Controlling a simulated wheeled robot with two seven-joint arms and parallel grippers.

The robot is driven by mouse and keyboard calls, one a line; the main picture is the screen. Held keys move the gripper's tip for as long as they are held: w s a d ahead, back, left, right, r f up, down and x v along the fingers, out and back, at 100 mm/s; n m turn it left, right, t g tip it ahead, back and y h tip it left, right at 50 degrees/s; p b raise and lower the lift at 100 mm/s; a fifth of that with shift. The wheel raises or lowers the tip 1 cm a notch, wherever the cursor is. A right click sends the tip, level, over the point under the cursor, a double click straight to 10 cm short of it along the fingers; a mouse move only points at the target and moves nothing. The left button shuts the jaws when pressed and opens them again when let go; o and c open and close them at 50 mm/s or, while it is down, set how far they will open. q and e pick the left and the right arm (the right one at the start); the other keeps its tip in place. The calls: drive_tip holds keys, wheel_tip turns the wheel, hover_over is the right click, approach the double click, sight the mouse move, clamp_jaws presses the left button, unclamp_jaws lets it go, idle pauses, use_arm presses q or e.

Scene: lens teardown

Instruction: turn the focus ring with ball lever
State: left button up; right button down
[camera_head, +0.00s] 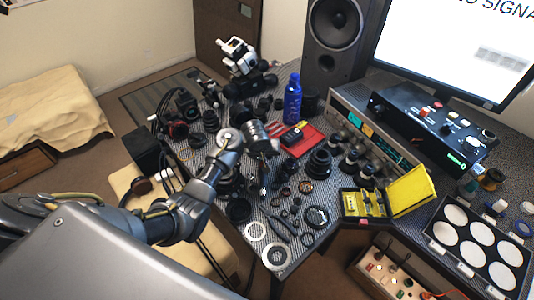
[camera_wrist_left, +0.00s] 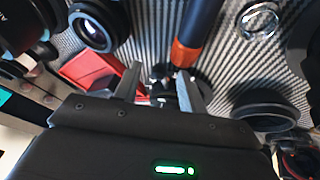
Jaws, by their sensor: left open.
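My left gripper (camera_head: 265,148) hangs above the middle of the cluttered bench in the head view. In the left wrist view its two fingers (camera_wrist_left: 160,88) stand apart, with no part clearly held between them. A small dark round part (camera_wrist_left: 187,92) with pale details lies just beyond the fingers; I cannot tell whether it is the focus ring, and no ball lever can be made out. A black lens barrel (camera_head: 319,162) stands upright right of the gripper. My arm hides part of the bench below it. My right gripper is out of view.
A red tray (camera_head: 302,142) lies behind the gripper, and a blue bottle (camera_head: 292,103) stands behind that. A yellow case (camera_head: 364,205) is open at the right. Several rings and small parts crowd the bench's front. A speaker (camera_head: 333,40) and an instrument panel border the back.

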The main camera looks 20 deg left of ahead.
use_arm(q)
drive_tip(key=p+v, duration=0.4)
drive_tip(key=v, duration=0.6)
drive_tip(key=shift+r+p, duration=0.3)
drive_tip(key=shift+p, duration=0.1)
drive_tip(key=shift+s, duration=0.15)
